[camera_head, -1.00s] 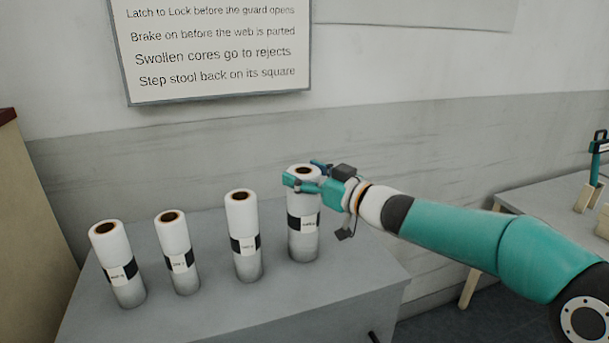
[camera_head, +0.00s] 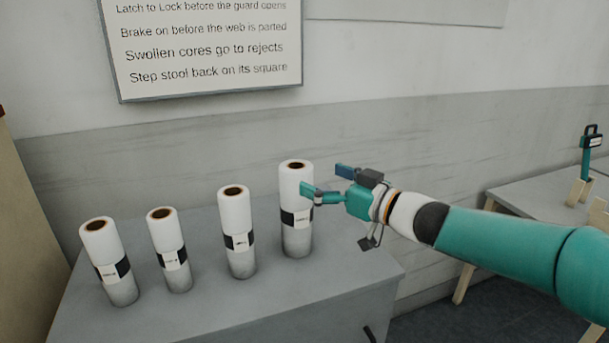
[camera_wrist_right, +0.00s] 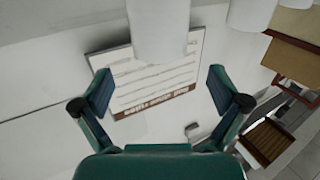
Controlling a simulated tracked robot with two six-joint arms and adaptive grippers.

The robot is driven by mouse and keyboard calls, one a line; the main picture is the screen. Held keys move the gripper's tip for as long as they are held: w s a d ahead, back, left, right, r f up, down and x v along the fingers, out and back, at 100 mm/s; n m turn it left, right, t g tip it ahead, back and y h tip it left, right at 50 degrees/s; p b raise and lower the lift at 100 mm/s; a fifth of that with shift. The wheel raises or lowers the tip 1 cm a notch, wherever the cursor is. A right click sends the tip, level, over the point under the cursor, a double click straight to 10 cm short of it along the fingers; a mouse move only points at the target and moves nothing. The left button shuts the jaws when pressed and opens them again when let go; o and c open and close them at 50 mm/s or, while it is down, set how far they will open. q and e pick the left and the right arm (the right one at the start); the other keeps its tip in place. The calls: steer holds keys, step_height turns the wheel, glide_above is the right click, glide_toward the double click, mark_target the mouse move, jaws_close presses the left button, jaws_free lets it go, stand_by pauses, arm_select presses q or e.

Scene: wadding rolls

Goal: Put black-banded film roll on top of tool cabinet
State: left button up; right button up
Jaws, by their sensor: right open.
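Several white film rolls with black bands and small labels stand upright in a row on the grey cabinet top (camera_head: 215,311). The rightmost roll (camera_head: 296,180) is the one nearest my right gripper (camera_head: 325,182). The others are a roll (camera_head: 236,210), a roll (camera_head: 167,235) and the leftmost roll (camera_head: 102,243). My right gripper is open and empty, just right of the rightmost roll's upper part; whether a finger touches it I cannot tell. In the right wrist view a white roll (camera_wrist_right: 158,30) shows beyond the open fingers (camera_wrist_right: 158,92). My left gripper is not in view.
A framed sign (camera_head: 205,45) hangs on the wall behind. A grey table (camera_head: 545,205) with a teal tool (camera_head: 588,155) on it stands at the right. A beige cabinet (camera_head: 22,230) edges the left side. The grey top's right end is clear.

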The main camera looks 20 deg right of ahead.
steer(key=v, duration=0.5)
steer(key=shift+f, duration=0.1)
stand_by(0.4)
